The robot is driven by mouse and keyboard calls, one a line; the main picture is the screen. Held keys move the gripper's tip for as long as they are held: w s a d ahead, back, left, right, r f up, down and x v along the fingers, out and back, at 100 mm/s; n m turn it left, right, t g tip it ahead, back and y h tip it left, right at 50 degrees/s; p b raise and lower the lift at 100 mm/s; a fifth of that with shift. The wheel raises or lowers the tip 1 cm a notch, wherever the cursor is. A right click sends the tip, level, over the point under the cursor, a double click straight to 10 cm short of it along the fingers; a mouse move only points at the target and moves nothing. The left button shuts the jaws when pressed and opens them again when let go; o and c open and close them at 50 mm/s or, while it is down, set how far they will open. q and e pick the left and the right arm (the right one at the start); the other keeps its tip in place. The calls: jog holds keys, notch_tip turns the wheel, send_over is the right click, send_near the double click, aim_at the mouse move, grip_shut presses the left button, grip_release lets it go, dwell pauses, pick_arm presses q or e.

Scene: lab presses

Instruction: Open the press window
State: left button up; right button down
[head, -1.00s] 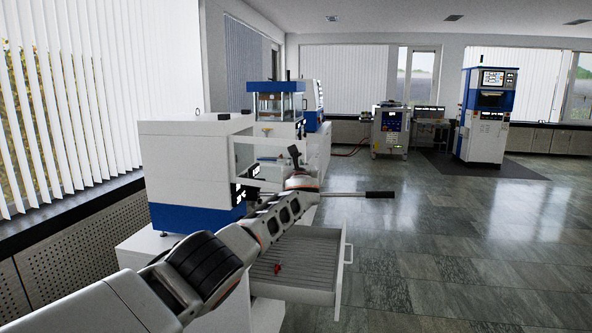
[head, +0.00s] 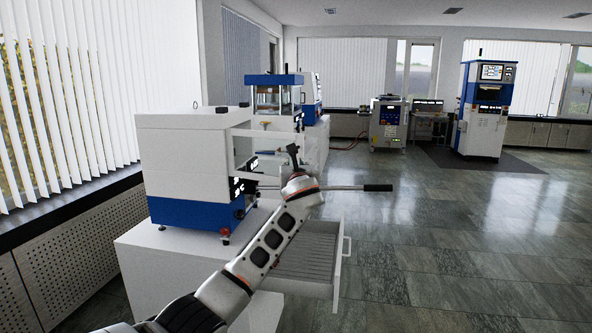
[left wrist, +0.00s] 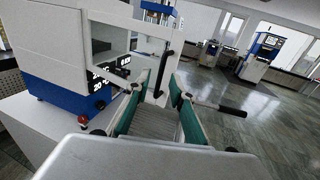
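The press (head: 182,160) is a white box with a blue base; it also shows in the left wrist view (left wrist: 55,45). A white-framed window (head: 243,132) stands out at its right side and appears as a pale frame in the left wrist view (left wrist: 112,50). A dark upright bar (left wrist: 166,62), apparently a handle, is on the frame's right edge. My left gripper (left wrist: 158,86) is open, its teal-padded fingers spread near the frame and bar. I cannot tell whether they touch. In the head view the gripper (head: 293,155) is partly hidden by its wrist. My right gripper is not in view.
A lever with a black grip (head: 378,188) sticks out to the right, close to my left wrist. An open drawer (head: 310,258) lies below. The press stands on a white cabinet (head: 150,255). Another press (head: 275,95) stands behind. The floor at right is clear.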

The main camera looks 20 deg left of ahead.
pick_arm(q)
jog(key=shift+v, duration=2.45)
jog(key=shift+a, duration=0.1)
jog(key=s+d+f+n+g+h, duration=0.1)
jog(key=s+f+n+h, duration=0.2)
jog(key=f, duration=1.1)
jog(key=s+d+f+n+g+h, duration=0.15)
jog(key=s+f+n, duration=0.3)
jog(key=f, duration=0.95)
jog(key=s+d+f+n+g+h, duration=0.1)
jog(key=s+f+n, duration=0.2)
jog(key=s+f, duration=0.5)
jog(key=s+d+f+n+h, duration=0.1)
jog(key=s+f+n+h, duration=0.15)
jog(key=s+f, duration=0.5)
jog(key=s+f+n, duration=0.3)
jog(key=s+n, duration=0.1)
jog(key=s, duration=0.5)
jog(key=s+d+f+n+g+h, duration=0.1)
jog(key=s+f+n, duration=0.3)
jog(key=s, duration=0.5)
jog(key=s+f+n+g, duration=0.1)
jog(key=s+f+n, duration=0.2)
jog(key=s+n, duration=0.3)
jog(key=s, duration=0.4)
jog(key=shift+d+f+h, duration=0.2)
jog(key=shift+f+h, duration=0.05)
jog(key=shift+h, duration=0.05)
